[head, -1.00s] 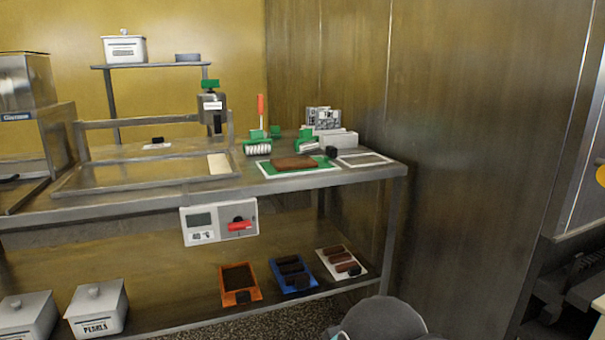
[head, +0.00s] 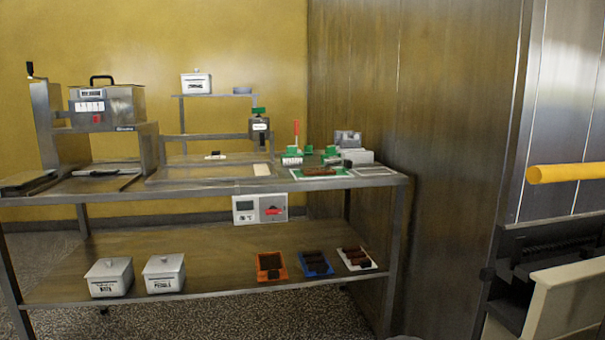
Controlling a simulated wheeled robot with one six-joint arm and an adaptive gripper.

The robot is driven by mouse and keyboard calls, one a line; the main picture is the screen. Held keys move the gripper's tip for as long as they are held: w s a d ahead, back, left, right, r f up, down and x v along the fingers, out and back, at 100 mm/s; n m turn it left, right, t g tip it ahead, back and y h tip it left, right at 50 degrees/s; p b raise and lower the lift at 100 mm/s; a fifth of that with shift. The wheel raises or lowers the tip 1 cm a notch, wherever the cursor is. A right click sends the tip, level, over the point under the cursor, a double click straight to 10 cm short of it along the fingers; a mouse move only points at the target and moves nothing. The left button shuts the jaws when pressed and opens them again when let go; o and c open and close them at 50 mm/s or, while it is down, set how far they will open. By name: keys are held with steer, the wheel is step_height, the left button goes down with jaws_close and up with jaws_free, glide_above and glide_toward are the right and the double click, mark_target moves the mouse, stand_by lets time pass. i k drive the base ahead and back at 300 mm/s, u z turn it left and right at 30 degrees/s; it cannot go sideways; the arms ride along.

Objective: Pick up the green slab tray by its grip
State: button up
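The green slab tray (head: 297,173) lies on the top of the steel table near its right end, with a brown slab (head: 321,171) on it. A small dark block at its back right corner may be its grip, but it is too small to be sure. Nothing covers the tray in the head view. My gripper is not in view.
Green-handled tools (head: 308,152) and a white box (head: 357,157) stand just behind the tray. A pale mat (head: 373,171) lies to its right. Orange (head: 270,277), blue (head: 315,273) and white (head: 357,268) trays sit on the lower shelf. A wall closes off the right.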

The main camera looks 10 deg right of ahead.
mark_target(319, 171)
steer(key=u, duration=0.45)
steer(key=i, duration=1.35)
steer(key=z, duration=0.5)
